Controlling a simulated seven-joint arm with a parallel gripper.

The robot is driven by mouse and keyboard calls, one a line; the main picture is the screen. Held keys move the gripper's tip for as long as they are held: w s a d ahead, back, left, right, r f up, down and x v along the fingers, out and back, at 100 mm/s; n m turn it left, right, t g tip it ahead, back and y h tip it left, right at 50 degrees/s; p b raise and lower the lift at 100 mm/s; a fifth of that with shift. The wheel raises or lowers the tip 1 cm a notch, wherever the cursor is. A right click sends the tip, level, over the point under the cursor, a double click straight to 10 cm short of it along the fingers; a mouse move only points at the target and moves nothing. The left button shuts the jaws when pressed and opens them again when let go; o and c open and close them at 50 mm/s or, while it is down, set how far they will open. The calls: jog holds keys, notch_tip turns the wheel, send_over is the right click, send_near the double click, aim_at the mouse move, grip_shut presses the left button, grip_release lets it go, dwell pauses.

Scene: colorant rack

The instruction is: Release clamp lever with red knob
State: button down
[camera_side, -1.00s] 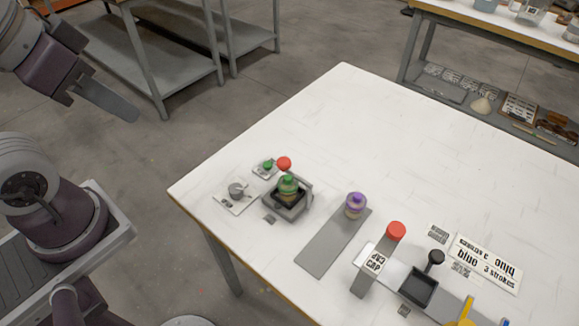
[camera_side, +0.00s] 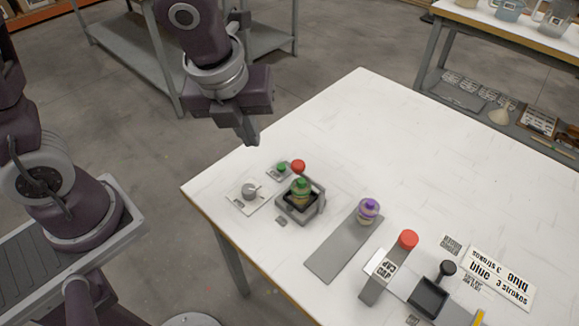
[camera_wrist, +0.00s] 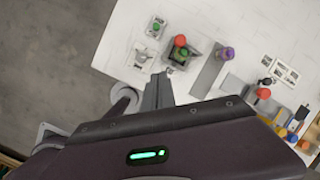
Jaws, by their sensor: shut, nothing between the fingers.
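A red knob (camera_side: 298,166) stands at the back of a grey square clamp holder (camera_side: 290,213), which holds a bottle with a green cap (camera_side: 301,190). The lever under this knob is mostly hidden. In the wrist view the knob (camera_wrist: 180,40) shows above the holder, partly over the bottle. A second red knob (camera_side: 408,239) tops a grey lever-like part by a label reading CAP, further right. My gripper (camera_side: 250,138) is shut and empty, pointing down above the table's left edge, apart from the knob and up and left of it. Its fingers also show in the wrist view (camera_wrist: 160,77).
A small plate with a green button (camera_side: 281,168) and a plate with a grey dial (camera_side: 249,190) sit left of the holder. A purple-capped bottle (camera_side: 368,210) stands on a grey strip (camera_side: 335,255). The back of the table (camera_side: 400,120) is clear.

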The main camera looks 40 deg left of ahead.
jog(key=d+f+m, duration=0.1)
jog(key=m, duration=0.1)
jog(key=d+f+m, duration=0.1)
jog(key=m, duration=0.1)
jog(key=w+d+f+m, duration=0.1)
jog(key=shift+d+f+m, duration=0.1)
jog(key=shift+f+m, duration=0.2)
jog(key=shift+m, duration=0.1)
jog(key=shift+f, duration=0.1)
jog(key=w+a+f, duration=0.1)
jog(key=w+f, duration=0.5)
jog(key=f, duration=0.3)
jog(key=shift+a+f, duration=0.15)
jog(key=shift+f, duration=0.1)
